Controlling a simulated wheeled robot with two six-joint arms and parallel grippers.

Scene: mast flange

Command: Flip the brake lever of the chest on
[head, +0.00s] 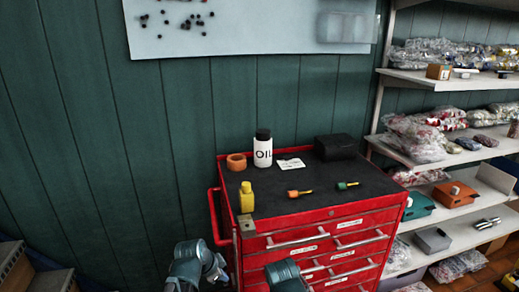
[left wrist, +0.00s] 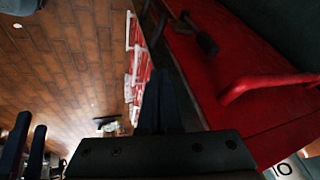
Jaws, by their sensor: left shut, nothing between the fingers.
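The red chest (head: 330,235) stands in the middle of the head view, with a black top and silver drawer handles. In the left wrist view, its red side panel (left wrist: 215,85) fills the right. A dark lever-like part with a blunt end (left wrist: 200,35) shows against that panel; I take it for the brake lever, but its setting is unclear. My left gripper (head: 217,272) is low at the chest's left front side. Its dark fingers (left wrist: 160,78) are together and empty, apart from the lever in the picture. My right gripper is not seen; only part of that arm shows.
A red side handle (left wrist: 262,84) sticks out from the chest, also seen in the head view (head: 213,215). Loaded shelves (head: 430,80) stand right.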

